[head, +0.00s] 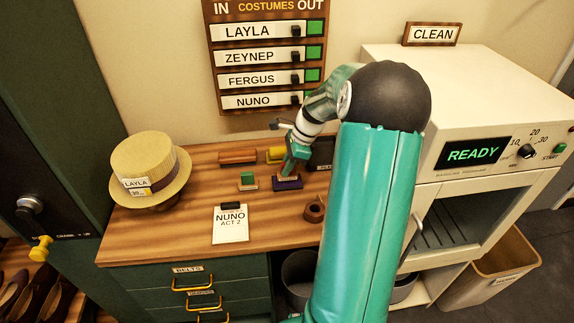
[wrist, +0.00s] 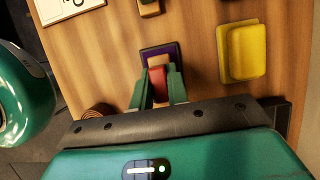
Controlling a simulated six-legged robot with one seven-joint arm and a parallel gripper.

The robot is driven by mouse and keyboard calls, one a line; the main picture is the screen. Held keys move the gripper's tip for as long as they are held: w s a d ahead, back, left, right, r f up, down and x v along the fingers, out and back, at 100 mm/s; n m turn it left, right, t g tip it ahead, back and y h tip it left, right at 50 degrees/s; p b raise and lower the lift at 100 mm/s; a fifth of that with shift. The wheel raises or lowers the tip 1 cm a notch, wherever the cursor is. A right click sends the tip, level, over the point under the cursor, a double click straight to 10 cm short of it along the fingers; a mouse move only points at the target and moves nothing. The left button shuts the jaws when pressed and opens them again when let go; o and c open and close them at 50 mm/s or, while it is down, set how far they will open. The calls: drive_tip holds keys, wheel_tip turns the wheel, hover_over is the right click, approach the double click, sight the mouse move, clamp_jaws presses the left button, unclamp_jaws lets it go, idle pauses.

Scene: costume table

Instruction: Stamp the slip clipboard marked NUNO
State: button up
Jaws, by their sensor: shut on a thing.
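The clipboard marked NUNO (head: 230,222) lies on the wooden table near its front edge, its white slip reading NUNO, ACT 2. A corner of a white sheet (wrist: 62,10) shows at the top left of the wrist view. My gripper (head: 290,170) is at a purple pad (head: 288,184), behind and right of the clipboard. In the wrist view my gripper (wrist: 158,92) is shut on a red stamp (wrist: 159,82) with a tan part, over the purple pad (wrist: 148,51). Whether the stamp touches the pad is unclear.
A green-topped block (head: 248,181) stands just behind the clipboard. A yellow block (wrist: 241,52) and an orange one (head: 238,157) lie at the back. A straw hat (head: 155,170) stands left.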

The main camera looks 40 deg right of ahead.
drive_tip(key=shift+f, duration=0.55)
idle(1.1)
drive_tip(key=shift+r, duration=3.6)
